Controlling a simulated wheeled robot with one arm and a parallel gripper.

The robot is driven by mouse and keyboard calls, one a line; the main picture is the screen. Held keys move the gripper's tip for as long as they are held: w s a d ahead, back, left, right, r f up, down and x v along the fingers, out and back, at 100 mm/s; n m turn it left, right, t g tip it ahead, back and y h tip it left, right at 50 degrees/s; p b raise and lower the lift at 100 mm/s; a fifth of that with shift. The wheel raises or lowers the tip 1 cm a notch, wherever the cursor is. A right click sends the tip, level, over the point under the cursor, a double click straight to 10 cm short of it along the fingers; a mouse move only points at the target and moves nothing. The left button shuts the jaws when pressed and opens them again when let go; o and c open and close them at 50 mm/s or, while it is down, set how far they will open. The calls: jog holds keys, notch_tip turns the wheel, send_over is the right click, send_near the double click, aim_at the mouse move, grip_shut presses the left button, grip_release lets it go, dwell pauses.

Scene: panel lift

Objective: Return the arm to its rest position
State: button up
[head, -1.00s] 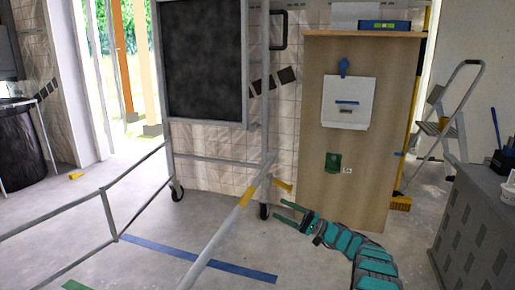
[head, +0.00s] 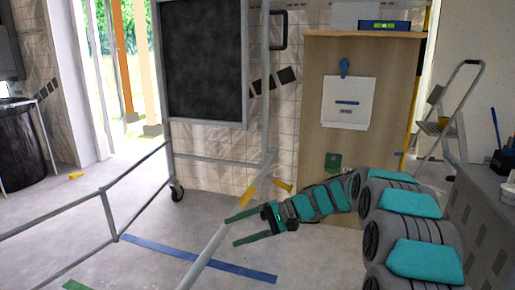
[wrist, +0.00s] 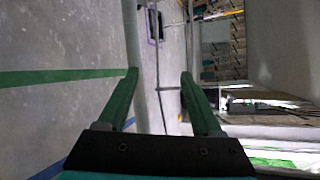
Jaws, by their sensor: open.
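My gripper (head: 238,228) is open, with its two green fingers apart and pointing left in the head view. It is in front of the wooden cabinet, close to the grey frame rail with a yellow grip (head: 247,196). In the wrist view my gripper (wrist: 160,82) shows nothing clamped between the fingers. A grey rail (wrist: 134,50) runs past the left finger in that view; I cannot tell whether they touch. My teal and grey arm reaches in from the lower right of the head view.
A wheeled frame holds a dark panel (head: 204,62). The wooden cabinet (head: 393,90) carries a level (head: 391,25). A stepladder (head: 450,110) and grey chest (head: 470,225) stand at right. Blue tape (head: 200,258) marks the floor.

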jog(key=s+d+f+n+h, duration=0.1)
jog(key=s+d+h, duration=0.2)
jog(key=s, duration=0.7)
jog(key=s+d+f+h, duration=0.1)
jog(key=s+d+h, duration=0.3)
jog(key=s, duration=0.6)
jog(key=s+d+f+n+h, duration=0.1)
jog(key=s+d+h, duration=0.2)
jog(key=s, duration=0.7)
jog(key=s+d+f+h, duration=0.3)
jog(key=s+d+h, duration=0.1)
jog(key=s+d, duration=0.6)
notch_tip(320, 180, up, 13)
jog(key=p, duration=1.3)
jog(key=shift+w, duration=0.15)
jog(key=shift+a+r, duration=0.1)
